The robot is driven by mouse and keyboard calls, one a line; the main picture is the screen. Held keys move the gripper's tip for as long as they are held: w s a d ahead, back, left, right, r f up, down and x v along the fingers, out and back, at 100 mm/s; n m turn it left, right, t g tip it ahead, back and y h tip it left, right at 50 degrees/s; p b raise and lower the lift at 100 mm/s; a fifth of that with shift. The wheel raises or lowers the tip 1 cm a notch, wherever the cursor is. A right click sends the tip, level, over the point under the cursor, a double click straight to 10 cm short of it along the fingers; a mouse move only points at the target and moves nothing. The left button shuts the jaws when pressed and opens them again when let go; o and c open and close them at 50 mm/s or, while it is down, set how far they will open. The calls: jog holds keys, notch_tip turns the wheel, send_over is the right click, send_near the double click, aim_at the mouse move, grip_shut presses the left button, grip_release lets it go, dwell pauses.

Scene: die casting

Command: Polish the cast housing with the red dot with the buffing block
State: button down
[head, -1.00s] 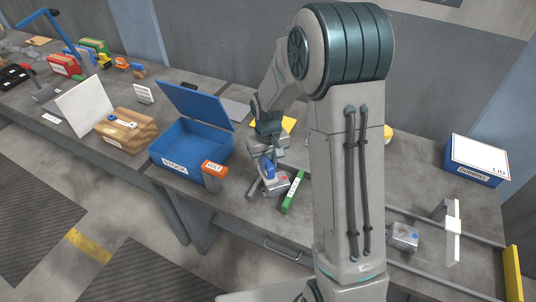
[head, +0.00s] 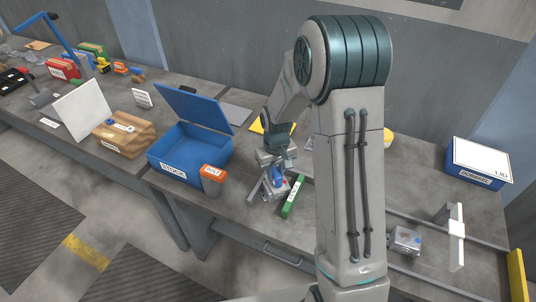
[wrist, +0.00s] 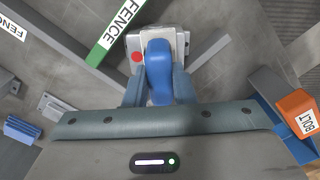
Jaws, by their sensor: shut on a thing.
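The cast housing with the red dot (wrist: 136,44) is a small grey metal block, lying on the table beside the green fence bar; it also shows in the head view (head: 270,194). Its red dot is visible to the left of the blue block in the wrist view. My gripper (wrist: 159,90) is shut on the blue buffing block (wrist: 158,62), which lies over the top of the housing. The block also shows in the head view (head: 278,176). Its underside is hidden, so I cannot tell whether it touches the housing.
The green fence bar (head: 293,197) and grey bars lie close by. The orange-topped bolt cup (head: 213,173) and open blue stock box (head: 190,150) stand to the left. Another grey housing with a blue dot (head: 404,238) is at the right, near a white-topped stand (head: 457,237).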

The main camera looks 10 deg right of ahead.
jog(key=a, duration=0.2)
jog(key=shift+s+a+f, duration=0.1)
jog(key=shift+s+a, duration=0.15)
jog(key=shift+a, duration=0.1)
notch_tip(320, 180, up, 8)
jog(key=p, duration=0.4)
